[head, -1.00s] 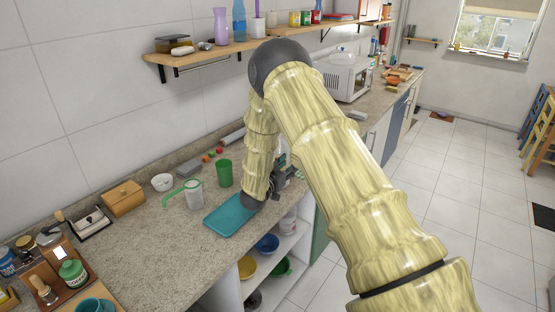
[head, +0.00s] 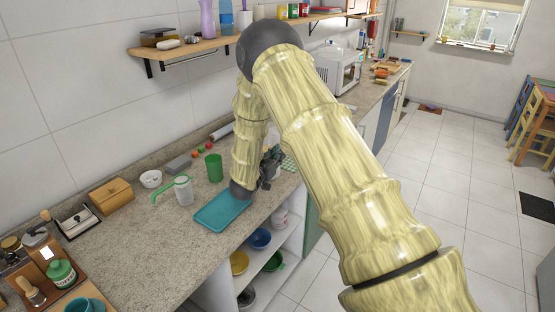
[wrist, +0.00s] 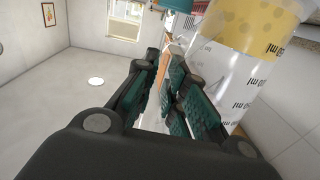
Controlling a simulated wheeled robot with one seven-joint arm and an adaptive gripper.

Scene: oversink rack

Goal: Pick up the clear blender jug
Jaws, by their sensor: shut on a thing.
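My gripper (head: 268,170) is at the counter's front edge, past the right end of the teal tray, and partly hidden behind my arm. In the wrist view, the clear blender jug (wrist: 235,75) fills the upper right, see-through with dark volume marks and a yellow area showing through. My gripper's dark green ribbed fingers (wrist: 166,80) are closed beside the jug wall, on a pale part of it that may be its handle. The jug cannot be made out clearly in the head view.
A teal tray (head: 224,211) lies on the counter (head: 135,235). Nearby are a clear jug with a green handle (head: 184,191), a green cup (head: 214,167) and a white bowl (head: 151,179). A wall shelf (head: 190,48) hangs above. Open shelves with bowls (head: 260,239) are below.

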